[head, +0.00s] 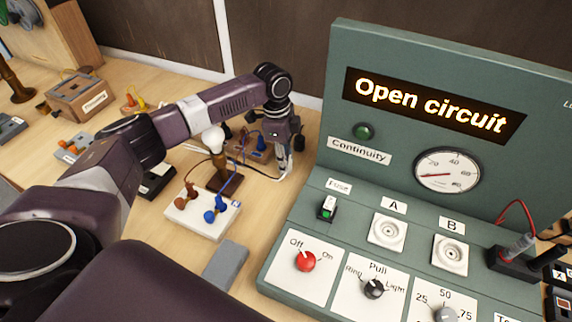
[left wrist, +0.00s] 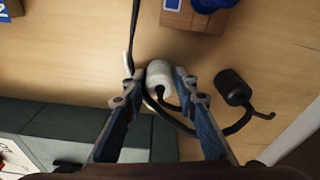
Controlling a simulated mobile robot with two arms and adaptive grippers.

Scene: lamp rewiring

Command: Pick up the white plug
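The white plug (left wrist: 159,73) lies on the wooden bench in the left wrist view, with a dark cord at its near end. My left gripper (left wrist: 160,78) is open, one fingertip on each side of the plug, with narrow gaps showing. In the head view my left gripper (head: 284,158) points down behind the lamp base, and I cannot make out the plug there. A black plug (left wrist: 233,87) on a dark cord lies to the right, outside the fingers. My right gripper is not in view.
The green test panel (head: 342,92) reads "Open circuit" and stands close right of the left gripper. A lamp with a white bulb (head: 213,138), a white terminal board (head: 188,218) and a grey block (head: 226,265) stand nearer. A wooden block (left wrist: 196,17) lies beyond the plug.

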